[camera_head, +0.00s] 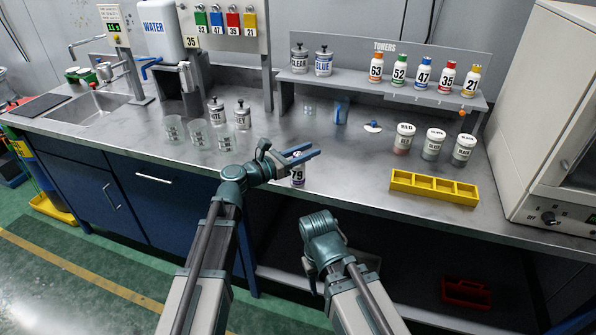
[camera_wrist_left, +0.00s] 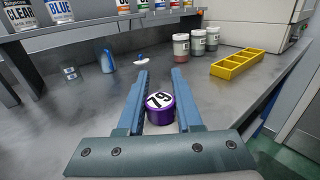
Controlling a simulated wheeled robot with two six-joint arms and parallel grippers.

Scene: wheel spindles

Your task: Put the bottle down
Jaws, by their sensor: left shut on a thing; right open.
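The bottle (camera_head: 298,179) has a white label marked 79 and is partly hidden under my left gripper in the head view. In the left wrist view its purple cap with a white 79 disc (camera_wrist_left: 160,102) sits between the two blue fingers. My left gripper (camera_head: 305,155) is shut on it, over the front part of the counter. I cannot tell whether its base touches the counter. My right gripper (camera_head: 312,262) is low in front of the counter's edge, apart from the bottle; its fingers are mostly hidden.
The steel counter (camera_head: 350,165) is clear around the bottle. Glass beakers (camera_head: 197,133) stand at left. A shelf (camera_head: 400,90) holds several numbered toner bottles.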

